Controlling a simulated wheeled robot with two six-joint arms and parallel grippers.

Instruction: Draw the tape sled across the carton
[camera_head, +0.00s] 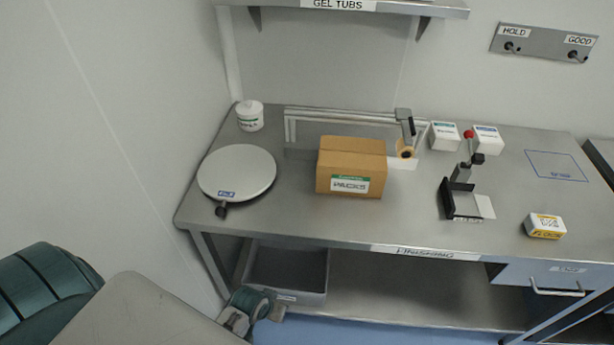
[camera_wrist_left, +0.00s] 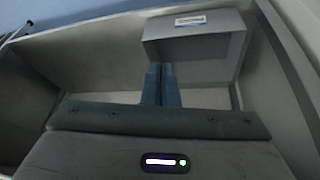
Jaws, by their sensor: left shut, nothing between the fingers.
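The brown carton (camera_head: 350,160) with a green and white PACKS label sits closed on the steel bench. The tape sled (camera_head: 405,125), a grey upright with a tan tape roll (camera_head: 405,149), stands at the right end of a metal rail (camera_head: 335,113) behind the carton. It is to the right of the carton and apart from it. My left gripper (camera_head: 262,308) is low in front of the bench, far from the sled and carton. In the left wrist view its fingers (camera_wrist_left: 161,84) are together and empty. My right gripper is not in view.
A round scale plate (camera_head: 237,171) and white tub (camera_head: 249,116) are left of the carton. A grey bin (camera_head: 286,275) sits below the bench.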

